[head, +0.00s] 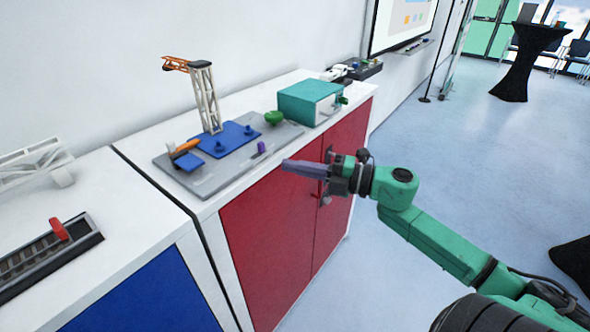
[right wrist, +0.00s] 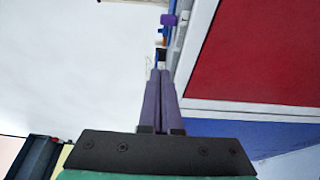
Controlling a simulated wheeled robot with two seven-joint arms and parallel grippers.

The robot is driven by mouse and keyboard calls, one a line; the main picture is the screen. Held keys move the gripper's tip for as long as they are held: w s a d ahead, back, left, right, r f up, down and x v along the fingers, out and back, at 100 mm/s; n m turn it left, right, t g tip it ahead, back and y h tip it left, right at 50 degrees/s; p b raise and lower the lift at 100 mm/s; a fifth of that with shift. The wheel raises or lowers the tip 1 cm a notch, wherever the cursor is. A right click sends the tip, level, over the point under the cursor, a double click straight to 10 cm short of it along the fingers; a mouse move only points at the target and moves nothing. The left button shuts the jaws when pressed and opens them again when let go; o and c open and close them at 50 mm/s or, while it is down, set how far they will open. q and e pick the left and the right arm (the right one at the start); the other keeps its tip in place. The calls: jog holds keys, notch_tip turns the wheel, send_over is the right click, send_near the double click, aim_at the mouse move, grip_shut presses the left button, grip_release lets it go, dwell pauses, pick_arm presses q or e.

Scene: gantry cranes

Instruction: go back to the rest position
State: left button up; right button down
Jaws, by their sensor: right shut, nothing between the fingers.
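My right gripper (head: 287,165) has purple fingers and a green arm. In the head view it hangs in front of the red-doored cabinet, just off the front edge of the cabinet top. In the right wrist view its two fingers (right wrist: 159,72) lie together with nothing between them. The crane model (head: 206,92), a white tower with an orange arm, stands on a blue plate (head: 226,140) on a grey board (head: 214,180). A small purple piece (head: 261,147) sits near the board's front edge and also shows in the right wrist view (right wrist: 169,19). My left gripper is out of view.
A teal box (head: 309,100) and a green piece (head: 274,117) stand near the board. A track with a red piece (head: 59,229) lies on the blue-fronted cabinet. The red doors (head: 280,235) are close below my right gripper. Open floor (head: 450,150) lies to the right.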

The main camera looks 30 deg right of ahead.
jog(key=w+d+f+m+t+h, duration=0.3)
jog(key=d+f+m+h, duration=0.4)
jog(key=d+f, duration=0.45)
jog(key=s+d+f+m+g+h, duration=0.1)
jog(key=s+d+f+m+h, duration=0.15)
jog(key=f, duration=0.45)
jog(key=s+d+f+m+g+h, duration=0.15)
jog(key=f+m, duration=0.25)
jog(key=f, duration=0.4)
jog(key=s+d+f+m+g+h, duration=0.1)
jog(key=s+d+f+m, duration=0.2)
jog(key=f, duration=0.4)
jog(key=s+a+f+m+g+h, duration=0.1)
jog(key=s+a+f+m+g, duration=0.15)
jog(key=s+f, duration=0.55)
jog(key=s+a+f+m+g, duration=0.2)
jog(key=s+f+g, duration=0.15)
jog(key=f, duration=0.75)
jog(key=s+a+f+m+g, duration=0.1)
jog(key=s+a+f+g, duration=0.1)
jog(key=s+a+f, duration=0.2)
jog(key=s+a+f+m+g, duration=0.1)
jog(key=s+a+f, duration=0.3)
jog(key=s, duration=0.5)
jog(key=s+a+f+g+y, duration=0.1)
jog(key=s+a+f+g, duration=0.2)
jog(key=s, duration=0.4)
jog(key=shift+a+f+m, duration=0.4)
jog(key=shift+a+f, duration=0.15)
jog(key=shift+a, duration=0.7)
